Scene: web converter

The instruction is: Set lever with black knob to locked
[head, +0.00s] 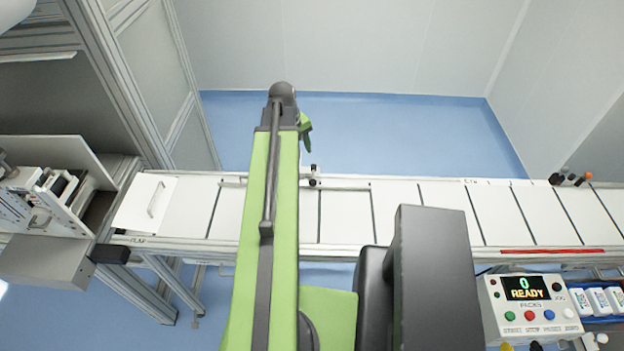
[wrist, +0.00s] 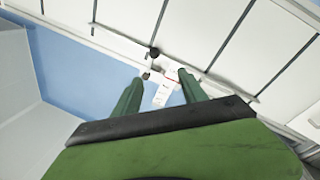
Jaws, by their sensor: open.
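A small lever with black knobs (head: 314,182) sits at the far rail of the conveyor, just right of my arm in the head view. In the wrist view a black knob (wrist: 153,53) stands beyond my fingertips, and a second small dark knob (wrist: 146,75) is close to the left fingertip. A white tag with red marks (wrist: 165,88) shows between my fingers. My gripper (wrist: 160,76) is open, with nothing held between its green fingers. In the head view my arm hides most of the gripper; a green finger (head: 305,130) shows beyond the rail. The lever's set position cannot be read.
A conveyor of white panels (head: 345,215) runs across the view. A control box (head: 530,308) reads "0 READY". A machine (head: 50,215) stands at left. Blue floor (head: 400,135) beyond the conveyor is clear.

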